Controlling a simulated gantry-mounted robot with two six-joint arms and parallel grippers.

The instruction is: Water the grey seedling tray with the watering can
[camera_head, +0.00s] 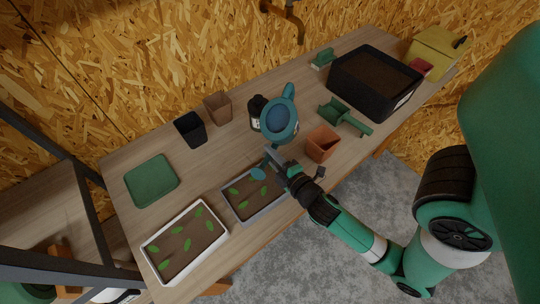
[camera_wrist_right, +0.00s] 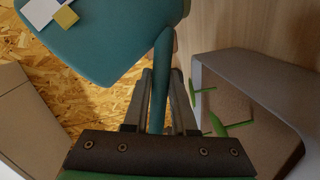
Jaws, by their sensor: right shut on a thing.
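The teal watering can (camera_head: 279,121) is near the middle of the bench, its round opening facing the head camera. Its rose (camera_head: 258,174) shows over the back edge of the grey seedling tray (camera_head: 275,208), which holds soil and green seedlings. My right gripper (camera_head: 277,160) is shut on a thin teal part of the can, which looks like the spout. In the right wrist view this part runs between the fingers (camera_wrist_right: 160,95). The can's body (camera_wrist_right: 110,40) fills the upper left there, and the grey tray's wall (camera_wrist_right: 260,75) is at right. My left gripper is not in view.
A white seedling tray (camera_head: 152,258) lies left of the grey one. A terracotta pot (camera_head: 322,143), a green scoop (camera_head: 345,117) and a dark bottle (camera_head: 256,108) stand close to the can. Black and brown pots, a green tray (camera_head: 152,181) and a black soil crate (camera_head: 375,80) are farther off.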

